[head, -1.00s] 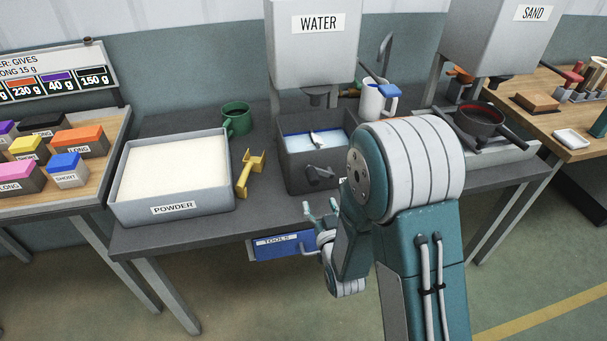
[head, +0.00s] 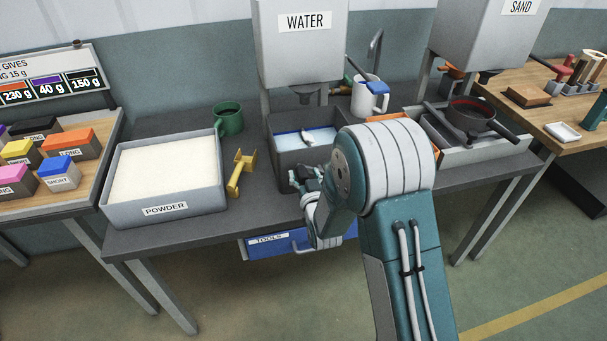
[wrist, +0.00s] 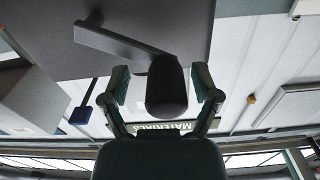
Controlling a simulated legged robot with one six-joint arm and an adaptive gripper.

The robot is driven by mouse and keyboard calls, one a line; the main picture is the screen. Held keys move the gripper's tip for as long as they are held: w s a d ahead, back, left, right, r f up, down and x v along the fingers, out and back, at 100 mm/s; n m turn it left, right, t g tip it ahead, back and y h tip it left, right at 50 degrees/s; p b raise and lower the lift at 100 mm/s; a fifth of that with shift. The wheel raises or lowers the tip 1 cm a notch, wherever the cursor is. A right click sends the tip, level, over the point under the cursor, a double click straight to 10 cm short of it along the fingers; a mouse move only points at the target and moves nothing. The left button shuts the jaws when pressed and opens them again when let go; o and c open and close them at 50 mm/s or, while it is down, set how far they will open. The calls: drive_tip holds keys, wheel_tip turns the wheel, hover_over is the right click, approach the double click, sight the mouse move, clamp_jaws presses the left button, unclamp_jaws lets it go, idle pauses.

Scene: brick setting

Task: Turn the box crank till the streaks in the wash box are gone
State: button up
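The dark grey wash box (head: 283,160) stands under the water tank in the head view. It holds pale blue-white liquid with a darker blue band at the back and a silvery piece inside. I cannot make out separate streaks. The box crank (wrist: 125,42) shows in the wrist view, its arm leading to a dark round knob (wrist: 167,90). My gripper (wrist: 163,86) is open, with one finger on each side of the knob and a gap visible at both. In the head view my gripper (head: 308,180) is at the box's front and mostly hides the crank.
A powder tray (head: 165,208), a yellow tool (head: 240,172) and a green mug (head: 228,119) stand left of the box. A white jug (head: 367,97) is behind right. A dark pan (head: 470,117) sits further right. The blue tools drawer (head: 275,245) is below the tabletop.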

drive_tip(key=shift+a, duration=0.2)
clamp_jaws()
drive_tip(key=shift+a, duration=0.15)
